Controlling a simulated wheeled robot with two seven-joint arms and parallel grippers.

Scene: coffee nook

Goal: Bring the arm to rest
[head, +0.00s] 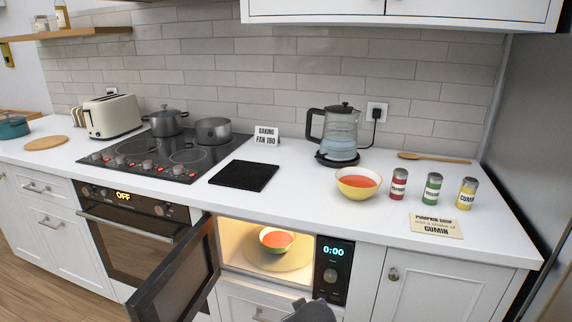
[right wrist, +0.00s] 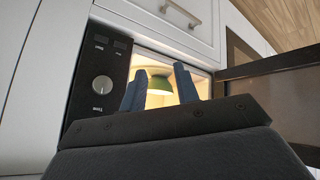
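My right gripper (right wrist: 159,68) shows in the right wrist view with its two blue-grey fingers apart and nothing between them. It is outside the open, lit microwave, facing its opening. In the head view only a grey part of my right arm or gripper (head: 312,312) shows at the bottom edge, below the microwave's control panel. Inside the microwave, a bowl of orange soup (head: 277,240) stands on the turntable; the right wrist view shows the bowl (right wrist: 160,86) as green outside, beyond the fingers. My left gripper is not in view.
The microwave door (head: 180,275) stands open to the left of the opening. The control panel (head: 332,268) reads 0:00. On the counter are a second soup bowl (head: 358,184), a kettle (head: 339,135), spice jars (head: 433,188) and a note (head: 436,226).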

